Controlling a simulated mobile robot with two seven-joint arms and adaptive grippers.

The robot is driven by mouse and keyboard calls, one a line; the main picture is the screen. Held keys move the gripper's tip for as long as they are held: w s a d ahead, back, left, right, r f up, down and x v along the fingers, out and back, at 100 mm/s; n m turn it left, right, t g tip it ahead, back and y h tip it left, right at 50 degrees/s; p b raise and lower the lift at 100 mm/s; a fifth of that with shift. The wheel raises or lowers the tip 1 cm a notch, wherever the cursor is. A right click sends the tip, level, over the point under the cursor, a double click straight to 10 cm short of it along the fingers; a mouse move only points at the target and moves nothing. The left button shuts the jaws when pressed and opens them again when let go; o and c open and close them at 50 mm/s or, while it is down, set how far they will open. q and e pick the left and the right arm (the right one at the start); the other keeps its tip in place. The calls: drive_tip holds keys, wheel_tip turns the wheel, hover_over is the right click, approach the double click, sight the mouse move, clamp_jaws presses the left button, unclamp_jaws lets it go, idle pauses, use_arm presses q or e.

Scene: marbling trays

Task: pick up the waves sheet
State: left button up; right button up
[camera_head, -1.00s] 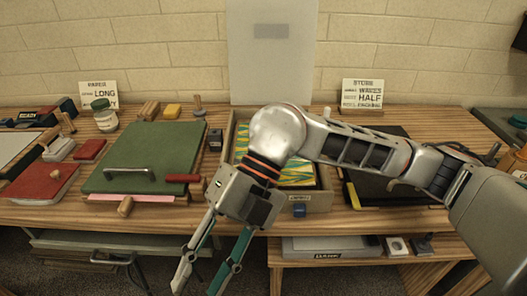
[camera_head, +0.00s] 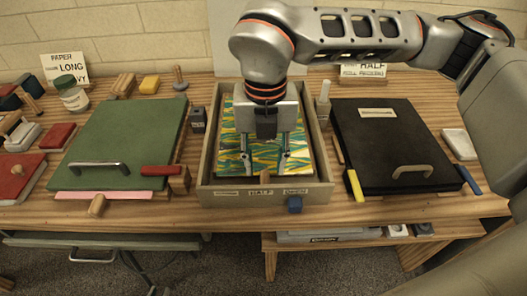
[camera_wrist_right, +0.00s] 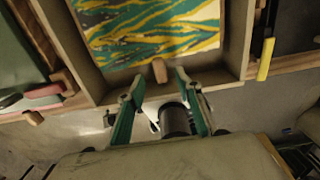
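The waves sheet (camera_head: 229,143), patterned in yellow, green and white, lies flat inside a shallow wooden tray (camera_head: 208,168) in the middle of the bench. It also shows at the top of the right wrist view (camera_wrist_right: 150,32). My right gripper (camera_head: 266,166) is over the front half of the sheet in the head view, pointing down, its two fingers apart and nothing between them. In the right wrist view its green-sided fingers (camera_wrist_right: 160,92) are spread. Whether the fingertips touch the sheet I cannot tell. The gripper and wrist hide the sheet's middle. My left gripper is not in view.
A green board (camera_head: 120,135) with a handle lies left of the tray. A black board (camera_head: 395,145) with a handle lies to the right.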

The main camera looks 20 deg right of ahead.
sight(265, 178)
drive_tip(key=shift+f, duration=1.95)
drive_tip(key=c, duration=0.9)
drive_tip(key=shift+o, duration=0.2)
drive_tip(key=shift+r, duration=0.15)
